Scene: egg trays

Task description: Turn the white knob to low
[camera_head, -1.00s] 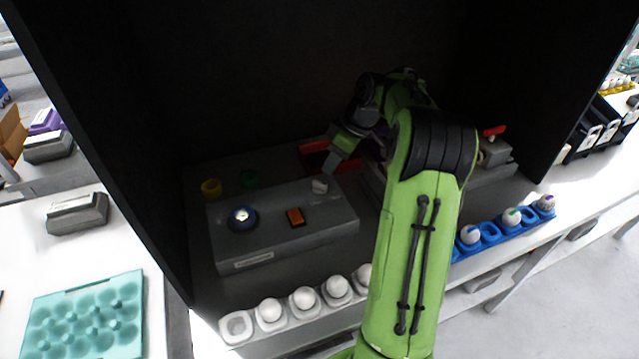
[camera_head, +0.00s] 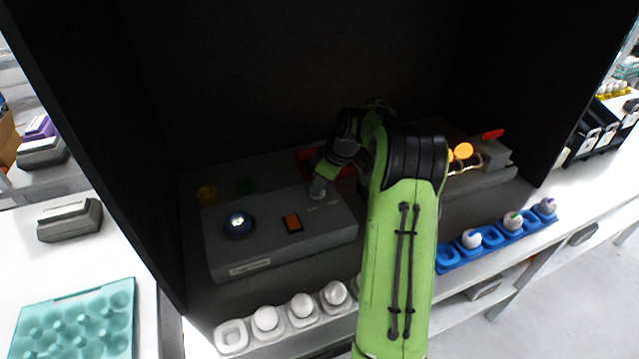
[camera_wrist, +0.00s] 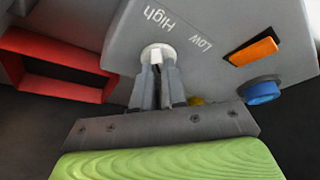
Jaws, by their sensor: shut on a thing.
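The white knob (camera_wrist: 157,54) sits on the grey control box (camera_head: 277,225). In the wrist view the words "High" and "Low" are printed on the box beside it, and the knob's ridge lies nearer "High". My gripper (camera_wrist: 158,75) is shut on the knob, with its fingertips at both sides of the ridge. In the head view my gripper (camera_head: 318,186) comes down on the box's back right corner and hides most of the knob.
A red open frame (camera_wrist: 54,64) is beside the box. A white egg tray (camera_head: 232,335) and a blue egg tray (camera_head: 447,259) lie in front.

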